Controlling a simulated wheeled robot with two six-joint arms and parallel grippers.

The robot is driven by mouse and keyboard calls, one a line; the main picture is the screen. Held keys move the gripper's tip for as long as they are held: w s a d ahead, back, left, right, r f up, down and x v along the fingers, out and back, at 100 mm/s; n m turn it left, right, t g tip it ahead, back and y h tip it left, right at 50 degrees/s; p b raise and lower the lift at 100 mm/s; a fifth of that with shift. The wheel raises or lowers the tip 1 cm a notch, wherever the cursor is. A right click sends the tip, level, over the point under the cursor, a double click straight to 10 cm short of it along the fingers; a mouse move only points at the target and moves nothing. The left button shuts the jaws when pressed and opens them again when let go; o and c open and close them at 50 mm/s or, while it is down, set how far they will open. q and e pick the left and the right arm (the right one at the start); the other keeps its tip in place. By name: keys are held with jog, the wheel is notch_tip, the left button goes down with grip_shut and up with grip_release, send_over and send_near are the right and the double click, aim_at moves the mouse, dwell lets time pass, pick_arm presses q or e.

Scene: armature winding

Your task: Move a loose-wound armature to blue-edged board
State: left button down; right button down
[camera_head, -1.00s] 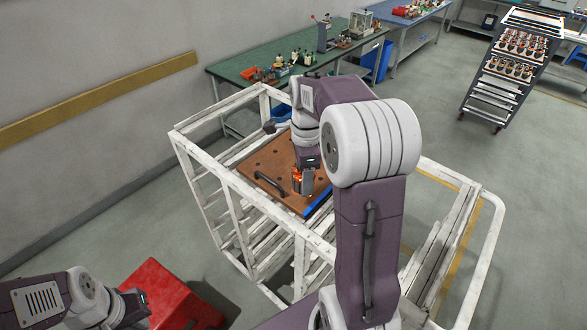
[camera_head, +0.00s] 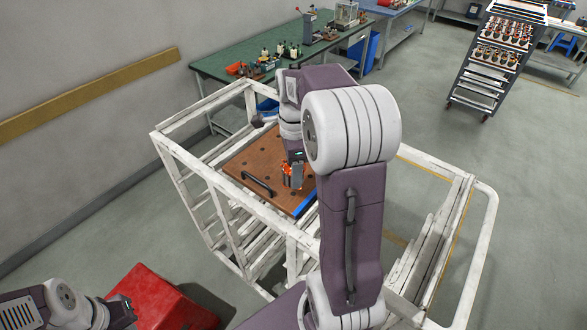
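A brown board (camera_head: 246,164) with several holes, a black handle and a blue edge strip (camera_head: 306,203) lies on the white frame cart. My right arm reaches over it from the front. My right gripper (camera_head: 293,172) is at the board's right part, near the blue edge. An armature with orange windings (camera_head: 286,174) shows at its fingers, low over or on the board. I cannot tell whether the fingers are shut on it or whether it touches the board. My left gripper (camera_head: 126,306) is low at the left, beside the red box, far from the board; its fingers are too small to read.
The white cart (camera_head: 187,160) has raised rails around the board. A red box (camera_head: 160,297) stands at the lower left. A green workbench (camera_head: 215,68) with tools stands behind. A rack (camera_head: 489,65) with several armatures stands at the back right. Open floor lies right of the cart.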

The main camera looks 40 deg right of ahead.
jog(key=shift+s+a+f+b, duration=0.15)
jog(key=shift+s+f+b, duration=0.2)
jog(key=shift+f+b, duration=0.35)
jog(key=shift+w+f, duration=0.1)
jog(key=shift+w, duration=0.15)
jog(key=shift+s+p, duration=0.25)
jog(key=shift+p, duration=0.05)
jog(key=shift+w, duration=0.1)
jog(key=shift+w, duration=0.1)
jog(key=shift+f+b, duration=0.55)
jog(key=shift+f, duration=0.6)
dwell(0.3)
dwell(0.5)
jog(key=shift+c, duration=2.3)
grip_release()
